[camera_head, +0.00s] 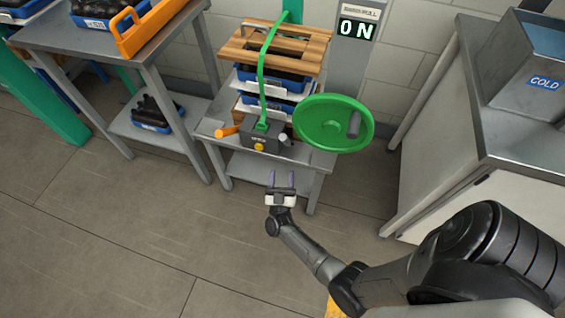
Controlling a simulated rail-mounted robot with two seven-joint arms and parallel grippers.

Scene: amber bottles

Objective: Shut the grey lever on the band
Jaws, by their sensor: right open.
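A green band (262,75) runs over a stack of blue trays with wooden boards on top, on a small grey table. Its lower end meets a dark grey tool box (261,136) with a yellow round button at the table's front edge. A short grey lever (285,139) sticks up at the box's right side; its exact position is too small to tell. An orange handle (227,131) lies at the box's left. My right gripper (281,175) is open and empty, in front of and below the box, apart from it. My left gripper is not in view.
A green reel disc (320,124) with a grey grip overhangs the table's right side. A metal counter (440,150) with a COLD bin stands at the right. Another grey table (80,38) holds trays at the left. The floor in front is clear. A sign (357,29) reads ON.

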